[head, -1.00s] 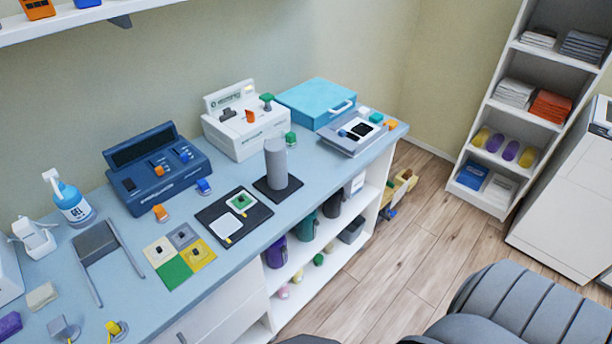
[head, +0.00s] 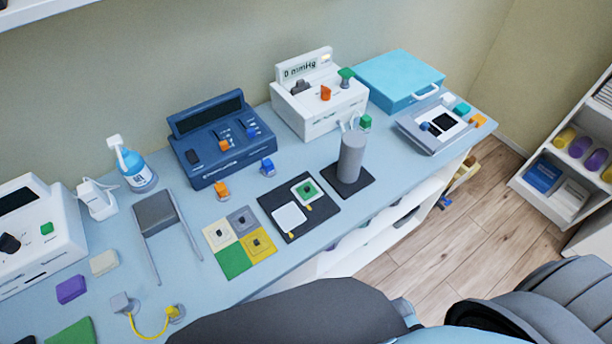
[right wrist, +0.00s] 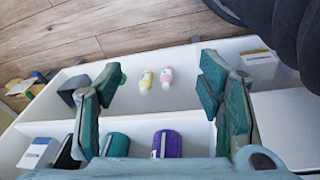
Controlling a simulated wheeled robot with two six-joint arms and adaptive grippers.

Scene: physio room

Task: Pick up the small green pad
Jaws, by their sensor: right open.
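My right gripper (right wrist: 162,78) shows only in the right wrist view. It is open and empty, facing the shelves under the counter. The green pad is not in that view. My left gripper is in no view.
A grey cylinder (head: 351,160) stands on a dark base right of the board. A blue device (head: 215,140) and a white device (head: 318,100) stand behind. A metal-legged stand (head: 157,215) is at the left. Bottles (right wrist: 165,77) and cups (right wrist: 166,143) stand in the shelves.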

